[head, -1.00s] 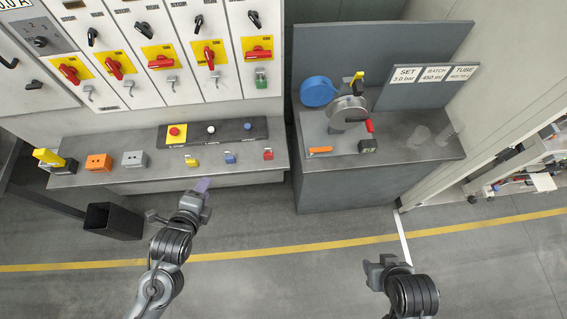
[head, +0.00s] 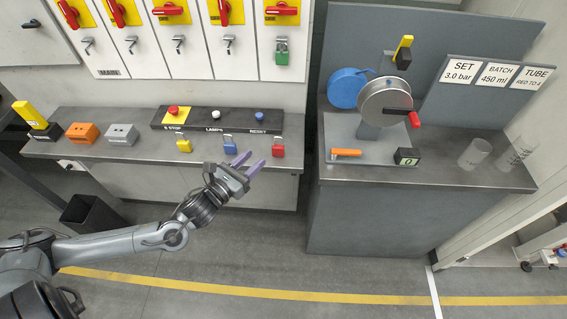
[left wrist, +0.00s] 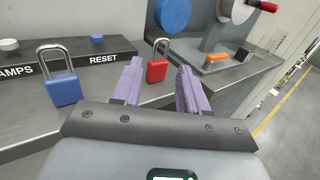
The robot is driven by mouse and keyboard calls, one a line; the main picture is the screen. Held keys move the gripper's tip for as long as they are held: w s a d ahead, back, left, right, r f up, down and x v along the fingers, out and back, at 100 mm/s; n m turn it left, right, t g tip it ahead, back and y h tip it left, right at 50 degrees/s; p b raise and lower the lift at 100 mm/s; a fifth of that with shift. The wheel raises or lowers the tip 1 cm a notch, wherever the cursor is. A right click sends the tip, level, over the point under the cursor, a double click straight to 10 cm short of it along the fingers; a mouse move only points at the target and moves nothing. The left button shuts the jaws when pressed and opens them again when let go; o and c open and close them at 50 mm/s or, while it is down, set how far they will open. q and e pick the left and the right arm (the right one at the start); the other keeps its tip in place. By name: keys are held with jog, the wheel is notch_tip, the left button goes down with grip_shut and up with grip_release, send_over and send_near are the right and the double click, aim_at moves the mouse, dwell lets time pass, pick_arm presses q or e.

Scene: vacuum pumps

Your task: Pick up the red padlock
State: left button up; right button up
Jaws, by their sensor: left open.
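The red padlock (head: 278,149) stands upright on the grey bench, at the right end of a row of padlocks. In the left wrist view the red padlock (left wrist: 157,69), with its metal shackle up, shows between the two purple fingers and beyond them. My left gripper (head: 248,164) is open and empty, in front of the bench edge, just left of and slightly below the red padlock. Its fingers (left wrist: 158,84) do not appear to touch the padlock. My right gripper is out of view.
A blue padlock (head: 230,146) and a yellow padlock (head: 184,145) stand to the left. Behind them is a black button panel (head: 188,119). A green padlock (head: 282,52) hangs on the cabinet. The pump bench (head: 420,215) stands to the right, past a gap.

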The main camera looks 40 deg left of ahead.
aim_at(276, 147)
pick_arm(q)
jog(key=shift+w+f+b, duration=0.2)
jog(key=shift+w+b, duration=0.05)
jog(key=shift+w, duration=1.2)
jog(key=shift+w+f+b, duration=0.15)
jog(key=shift+w+b, duration=0.05)
jog(key=shift+w, duration=1.2)
jog(key=shift+w+f, duration=0.1)
jog(key=shift+w, duration=0.6)
jog(key=shift+w+d+b, duration=0.1)
jog(key=shift+w+b, duration=0.2)
jog(key=shift+w, duration=1.65)
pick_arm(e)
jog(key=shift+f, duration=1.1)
pick_arm(q)
jog(key=shift+f, duration=0.1)
jog(key=shift+c, duration=0.2)
